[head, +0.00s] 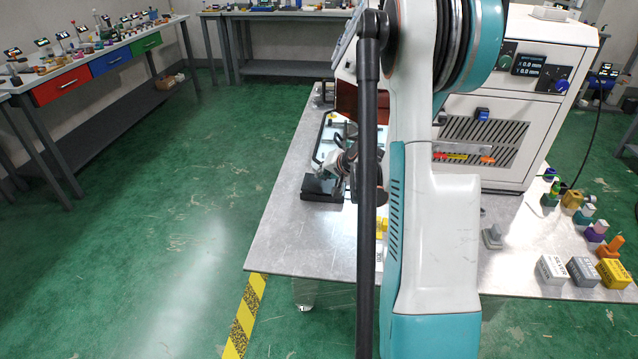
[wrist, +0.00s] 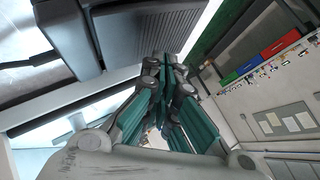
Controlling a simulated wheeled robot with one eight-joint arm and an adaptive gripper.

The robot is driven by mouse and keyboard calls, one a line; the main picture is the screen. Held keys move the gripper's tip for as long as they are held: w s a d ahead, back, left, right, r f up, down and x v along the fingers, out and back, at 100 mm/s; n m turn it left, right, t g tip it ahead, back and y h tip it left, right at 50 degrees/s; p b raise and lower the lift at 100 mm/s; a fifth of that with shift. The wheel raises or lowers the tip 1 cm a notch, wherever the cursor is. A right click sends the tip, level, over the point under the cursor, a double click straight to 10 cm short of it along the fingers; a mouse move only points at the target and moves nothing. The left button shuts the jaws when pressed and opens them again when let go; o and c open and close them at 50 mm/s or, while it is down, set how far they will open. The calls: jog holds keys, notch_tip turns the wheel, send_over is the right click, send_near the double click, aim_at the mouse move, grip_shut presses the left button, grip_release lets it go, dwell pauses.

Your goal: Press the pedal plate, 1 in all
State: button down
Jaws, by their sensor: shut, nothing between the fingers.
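The pedal plate (head: 318,187) is a dark flat block near the left edge of the metal table in the head view. In the wrist view a dark ribbed plate (wrist: 150,38), which looks like the same pedal, fills the upper left. My gripper (head: 343,163) is beside the pedal in the head view, partly hidden by my arm. In the wrist view its teal fingers (wrist: 167,72) are together, shut and empty, with their tips close to the ribbed plate's lower right edge. I cannot tell whether they touch it.
The metal table (head: 300,240) carries a white machine (head: 495,130) on the right. Several coloured small parts and three boxes (head: 583,271) stand at the table's right front. A workbench with coloured drawers (head: 105,60) stands at the left. The green floor (head: 180,190) between is clear.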

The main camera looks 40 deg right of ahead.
aim_at(325, 183)
jog(key=shift+r, duration=0.1)
jog(key=shift+s+d+r+p, duration=0.1)
jog(key=shift+r+p, duration=0.7)
jog(key=shift+r, duration=0.4)
jog(key=shift+s+d+r+p, duration=0.1)
jog(key=shift+r+p, duration=0.7)
jog(key=shift+r, duration=0.4)
